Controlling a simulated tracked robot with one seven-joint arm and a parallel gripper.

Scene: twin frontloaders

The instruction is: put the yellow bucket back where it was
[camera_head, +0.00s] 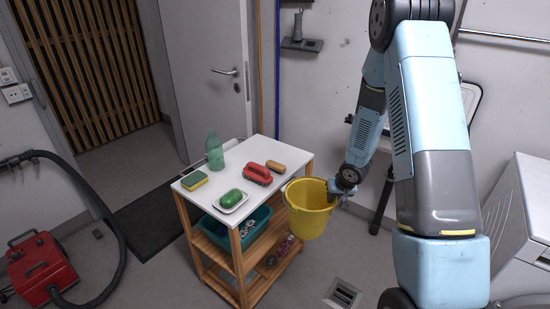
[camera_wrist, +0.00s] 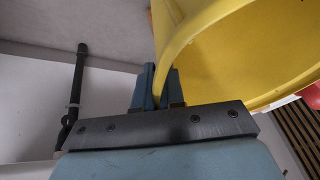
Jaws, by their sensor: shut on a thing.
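The yellow bucket (camera_head: 308,222) hangs upright in the air just right of the cart's white top, in the head view. My gripper (camera_head: 337,192) is at the right side of its rim and is shut on it. In the wrist view the bucket (camera_wrist: 235,60) fills the upper right, and the fingers of my gripper (camera_wrist: 158,85) pinch its wall at the rim. The bucket looks empty as far as I can see inside. It hides part of the cart's right side and shelves in the head view.
The cart (camera_head: 227,172) carries a green bottle (camera_head: 214,152), a sponge (camera_head: 194,180), a red brush (camera_head: 257,174), a brown brush (camera_head: 275,166) and a dish with green soap (camera_head: 231,199). A teal basin (camera_head: 215,232) is on its shelf. A red vacuum (camera_head: 40,268) stands left. A white machine (camera_head: 520,220) is right.

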